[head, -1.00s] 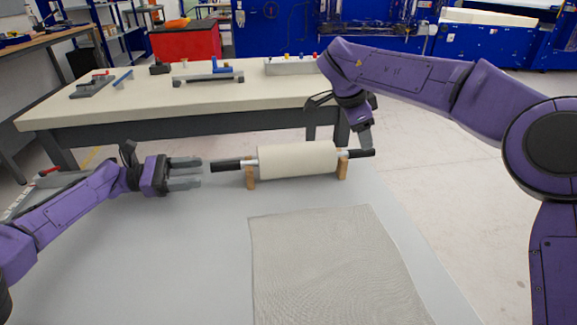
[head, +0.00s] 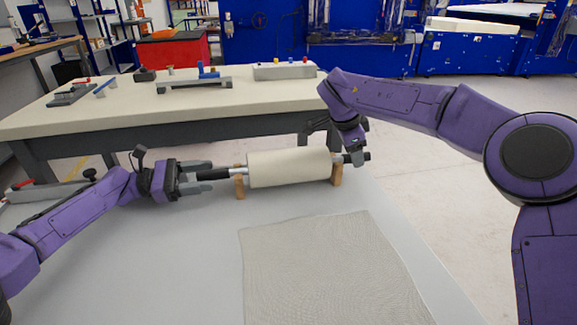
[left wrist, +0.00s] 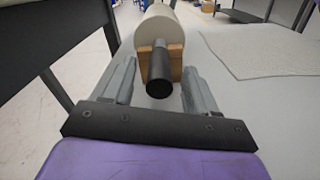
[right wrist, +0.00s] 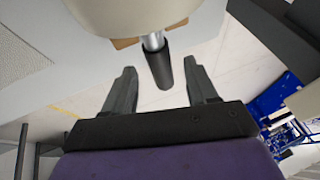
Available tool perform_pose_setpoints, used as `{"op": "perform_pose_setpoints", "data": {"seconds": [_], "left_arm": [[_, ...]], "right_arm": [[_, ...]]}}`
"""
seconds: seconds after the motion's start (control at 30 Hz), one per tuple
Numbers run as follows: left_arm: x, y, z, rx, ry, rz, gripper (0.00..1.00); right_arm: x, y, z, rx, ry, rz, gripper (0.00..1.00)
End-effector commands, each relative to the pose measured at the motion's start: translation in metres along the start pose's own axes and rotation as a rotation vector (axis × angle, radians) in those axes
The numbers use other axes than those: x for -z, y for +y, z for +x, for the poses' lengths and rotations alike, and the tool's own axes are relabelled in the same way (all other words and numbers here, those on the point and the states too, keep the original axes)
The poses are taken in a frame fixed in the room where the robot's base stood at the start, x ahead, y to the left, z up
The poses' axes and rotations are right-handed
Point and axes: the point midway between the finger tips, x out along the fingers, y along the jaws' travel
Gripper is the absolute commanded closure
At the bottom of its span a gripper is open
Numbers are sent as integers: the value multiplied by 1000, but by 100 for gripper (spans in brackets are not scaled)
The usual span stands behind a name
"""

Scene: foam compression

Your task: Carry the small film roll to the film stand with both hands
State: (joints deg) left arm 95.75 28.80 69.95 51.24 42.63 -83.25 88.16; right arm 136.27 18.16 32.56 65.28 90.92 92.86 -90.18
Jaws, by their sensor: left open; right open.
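The small film roll (head: 290,168) is cream with a metal shaft and black end handles. It rests level on two wooden supports (head: 239,183) on the grey table. My left gripper (head: 211,176) is open at the roll's left end. In the left wrist view the black handle (left wrist: 159,85) lies between the open fingers (left wrist: 156,88), not gripped. My right gripper (head: 358,160) is open at the right end. In the right wrist view the right handle (right wrist: 163,70) reaches between its open fingers (right wrist: 163,88). I cannot identify the film stand.
A grey textured sheet (head: 325,265) lies on the grey table (head: 160,265) in front of the roll. A cream workbench (head: 130,112) with several fixtures stands behind. The table's left front area is clear.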

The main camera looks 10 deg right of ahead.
Motion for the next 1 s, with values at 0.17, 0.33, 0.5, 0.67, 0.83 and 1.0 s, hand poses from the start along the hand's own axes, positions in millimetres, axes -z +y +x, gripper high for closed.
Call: {"op": "perform_pose_setpoints", "data": {"seconds": [0.17,0.33,0.5,0.67,0.83,1.0], "left_arm": [[1,-1,26,2,1,-1,42],[1,0,36,0,1,0,42],[1,0,37,0,1,0,42],[0,0,36,0,1,0,65],[0,0,36,0,1,0,100],[0,0,36,0,1,0,100]], "right_arm": [[-1,1,27,-2,1,-2,42],[0,0,36,0,1,0,42],[0,0,37,0,1,0,42],[0,0,37,0,1,-1,65],[0,0,37,0,1,-1,100],[0,0,36,0,1,-1,100]]}}
